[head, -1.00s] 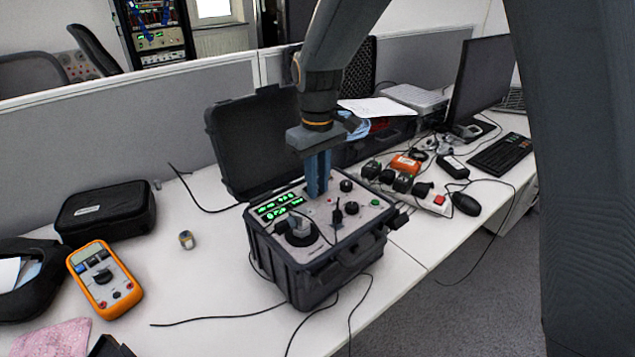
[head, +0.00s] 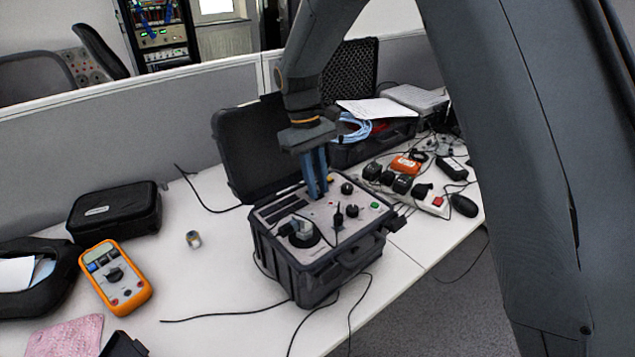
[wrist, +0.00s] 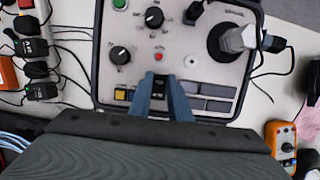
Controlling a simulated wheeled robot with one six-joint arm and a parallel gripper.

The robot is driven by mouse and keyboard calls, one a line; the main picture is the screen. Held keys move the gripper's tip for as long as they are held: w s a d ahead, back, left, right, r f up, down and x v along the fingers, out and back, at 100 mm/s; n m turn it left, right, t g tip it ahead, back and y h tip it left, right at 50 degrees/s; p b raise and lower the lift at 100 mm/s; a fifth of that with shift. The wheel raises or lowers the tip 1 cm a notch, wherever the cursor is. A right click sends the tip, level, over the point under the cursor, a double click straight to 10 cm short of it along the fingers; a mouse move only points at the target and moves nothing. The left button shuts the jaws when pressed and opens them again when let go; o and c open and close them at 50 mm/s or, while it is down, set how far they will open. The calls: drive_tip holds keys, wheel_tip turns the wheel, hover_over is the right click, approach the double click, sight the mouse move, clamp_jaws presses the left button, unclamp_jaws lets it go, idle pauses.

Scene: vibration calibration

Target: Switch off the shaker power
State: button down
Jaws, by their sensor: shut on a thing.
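The shaker unit (head: 325,285) is a black hard case with a grey control panel, standing open on the desk. My gripper (head: 319,198) points down at the back of its panel, with the fingers close together. In the wrist view my gripper (wrist: 160,80) is shut around a small black switch (wrist: 158,94) on the panel. The displays (wrist: 217,106) beside it are dark. A yellow button (wrist: 120,94) sits on the switch's other side. The head view hides the switch behind my fingers.
Knobs (wrist: 154,17), a red button (wrist: 158,57) and a round mount with a grey sensor (wrist: 236,39) share the panel. An orange multimeter (head: 114,277) lies at left. A power strip (head: 432,203) and cables lie at right.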

drive_tip(key=c, duration=1.6)
unclamp_jaws()
drive_tip(key=shift+c, duration=0.2)
drive_tip(key=shift+r, duration=0.1)
drive_tip(key=b+v, duration=0.1)
drive_tip(key=v, duration=0.6)
drive_tip(key=shift+r+b, duration=0.35)
drive_tip(key=shift+b, duration=0.05)
drive_tip(key=shift+w, duration=0.1)
